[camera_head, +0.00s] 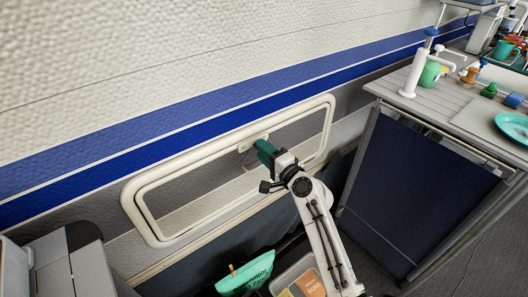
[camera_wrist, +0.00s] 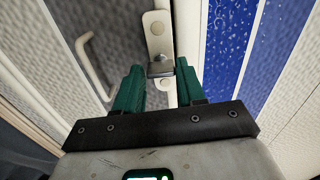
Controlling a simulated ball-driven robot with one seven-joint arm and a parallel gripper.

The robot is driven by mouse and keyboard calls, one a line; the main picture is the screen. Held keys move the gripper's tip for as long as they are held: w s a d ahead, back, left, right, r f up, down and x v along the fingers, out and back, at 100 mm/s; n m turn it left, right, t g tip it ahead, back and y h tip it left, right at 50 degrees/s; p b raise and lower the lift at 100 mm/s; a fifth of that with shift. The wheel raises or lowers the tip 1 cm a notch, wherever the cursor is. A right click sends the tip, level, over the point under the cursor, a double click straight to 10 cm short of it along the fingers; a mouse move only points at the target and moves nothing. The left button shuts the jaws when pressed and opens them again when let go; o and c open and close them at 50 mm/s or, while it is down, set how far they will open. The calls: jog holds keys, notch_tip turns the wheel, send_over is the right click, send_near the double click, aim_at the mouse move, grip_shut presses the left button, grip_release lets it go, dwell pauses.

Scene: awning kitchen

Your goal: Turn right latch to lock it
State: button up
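A pale latch (camera_head: 252,142) sits on the upper rail of a white hatch frame (camera_head: 160,180) in the head view. In the wrist view the latch plate (camera_wrist: 157,28) shows screws, with a grey latch lever (camera_wrist: 160,69) at its lower end. My gripper (camera_head: 264,150) is right at the latch in the head view and covers part of it. In the wrist view my gripper (camera_wrist: 160,84) is open, with one green finger on each side of the lever's end. I cannot tell whether either finger touches it. No second latch can be made out clearly.
A white bent handle (camera_wrist: 90,65) shows left of the latch in the wrist view. A counter (camera_head: 440,100) with a pump bottle (camera_head: 414,72) and a turquoise plate (camera_head: 513,127) stands at the right. A green bag (camera_head: 246,272) and a container (camera_head: 300,280) lie below the hatch.

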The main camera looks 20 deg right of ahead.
jog(key=o, duration=0.3)
jog(key=shift+o, duration=0.2)
jog(key=v, duration=1)
jog(key=shift+s+p, duration=0.4)
jog(key=shift+d, duration=0.1)
jog(key=s+a+f+n+g, duration=0.3)
jog(key=s+f+n+g, duration=0.6)
jog(key=s, duration=0.5)
jog(key=s+d+f+n+g+h, duration=0.1)
jog(key=s+d+f+g+h, duration=0.15)
jog(key=s, duration=0.45)
jog(key=s+d+f+n+g+h, duration=0.1)
jog(key=s+f+n, duration=0.15)
jog(key=s, duration=0.45)
jog(key=s+d+g+h, duration=0.2)
jog(key=s+d+g, duration=0.15)
jog(key=s, duration=0.65)
notch_tip(320, 180, up, 14)
jog(key=p, duration=1.3)
jog(key=shift+n, duration=0.45)
